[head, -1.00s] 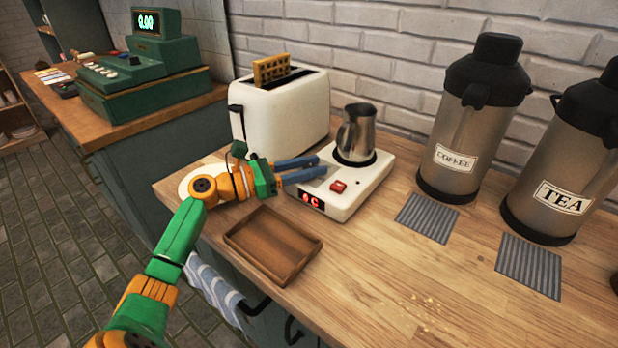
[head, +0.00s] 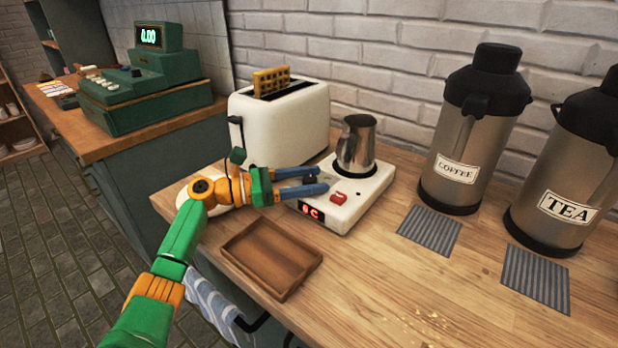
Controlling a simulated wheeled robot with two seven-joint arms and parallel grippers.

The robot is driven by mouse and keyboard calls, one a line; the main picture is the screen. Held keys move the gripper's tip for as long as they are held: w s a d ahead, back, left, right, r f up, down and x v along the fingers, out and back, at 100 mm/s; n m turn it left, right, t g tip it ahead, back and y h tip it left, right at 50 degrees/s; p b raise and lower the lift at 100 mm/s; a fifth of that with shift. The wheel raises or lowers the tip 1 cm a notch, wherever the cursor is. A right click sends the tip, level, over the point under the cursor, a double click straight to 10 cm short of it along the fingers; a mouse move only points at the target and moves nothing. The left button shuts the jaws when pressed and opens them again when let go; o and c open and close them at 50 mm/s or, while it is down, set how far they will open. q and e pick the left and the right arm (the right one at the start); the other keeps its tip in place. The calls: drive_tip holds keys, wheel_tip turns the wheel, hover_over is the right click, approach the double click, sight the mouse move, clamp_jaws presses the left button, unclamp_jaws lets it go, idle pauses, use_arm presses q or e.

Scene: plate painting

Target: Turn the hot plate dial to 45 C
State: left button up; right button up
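The white hot plate (head: 360,208) stands on the wooden counter with a metal pitcher (head: 356,148) on its round dark plate. Its front display (head: 311,211) shows red characters that look like 0 C. A red switch (head: 338,198) is on its top. My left gripper (head: 322,178) reaches in from the left over the hot plate's left part. Its two blue fingers are apart, with a small dark knob, apparently the dial (head: 310,180), between them. I cannot tell whether the fingers touch it. My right gripper is not in view.
A white toaster (head: 285,125) with a waffle stands behind the gripper. A wooden tray (head: 270,258) lies in front. Coffee (head: 470,130) and tea (head: 575,170) dispensers stand at the right, with striped mats before them.

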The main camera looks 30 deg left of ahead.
sight(303, 180)
use_arm(q)
drive_tip(key=shift+r, duration=0.1)
drive_tip(key=b+v, duration=0.1)
drive_tip(key=v, duration=0.6)
drive_tip(key=shift+b, duration=0.4)
